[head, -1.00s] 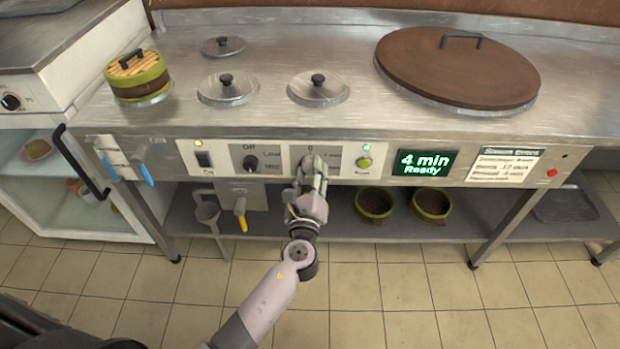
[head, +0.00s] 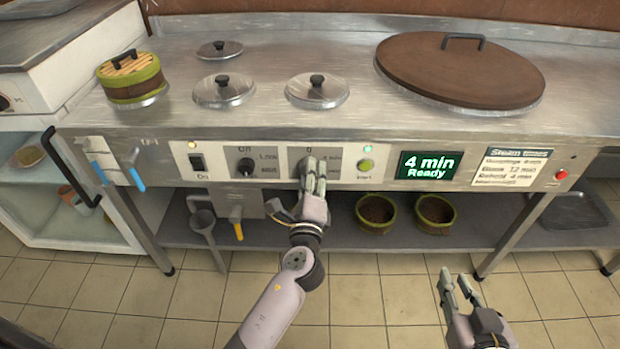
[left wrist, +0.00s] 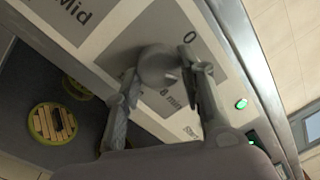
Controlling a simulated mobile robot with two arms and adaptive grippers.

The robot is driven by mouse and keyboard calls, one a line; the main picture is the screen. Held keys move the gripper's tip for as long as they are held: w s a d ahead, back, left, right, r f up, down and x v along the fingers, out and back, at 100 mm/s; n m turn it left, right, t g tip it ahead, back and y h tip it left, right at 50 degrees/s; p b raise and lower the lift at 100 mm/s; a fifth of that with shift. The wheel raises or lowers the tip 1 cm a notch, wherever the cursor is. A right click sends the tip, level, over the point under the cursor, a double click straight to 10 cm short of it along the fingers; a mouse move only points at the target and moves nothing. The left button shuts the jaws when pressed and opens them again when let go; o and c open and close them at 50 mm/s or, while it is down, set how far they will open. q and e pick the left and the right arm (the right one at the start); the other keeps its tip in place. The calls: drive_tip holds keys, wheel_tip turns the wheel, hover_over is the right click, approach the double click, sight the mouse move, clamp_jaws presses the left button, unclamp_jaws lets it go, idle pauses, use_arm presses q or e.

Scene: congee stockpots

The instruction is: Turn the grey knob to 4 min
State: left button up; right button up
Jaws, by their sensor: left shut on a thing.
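The grey knob (left wrist: 157,66) shows in the left wrist view on a grey dial plate, marked "0" and "8 min". My left gripper (head: 314,165) is at the knob, with one finger on each side; the left wrist view shows its fingers (left wrist: 160,72) shut on it. In the head view the fingers hide most of the knob. Which mark the knob points to cannot be told. The green display (head: 429,165) reads "4 min Ready". My right gripper (head: 455,278) is open and empty, low at the right, in front of the counter.
A black knob (head: 245,168) and a switch (head: 196,162) are left of the dial. A green button (head: 365,165) is close on its right, and a red button (head: 561,174) is far right. Lidded pots and a large brown lid (head: 460,68) are on the counter.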

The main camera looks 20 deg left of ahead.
use_arm(q)
drive_tip(key=shift+f, duration=0.1)
idle(0.3)
drive_tip(key=o, duration=1.2)
drive_tip(key=shift+c, duration=0.2)
drive_tip(key=v, duration=1.2)
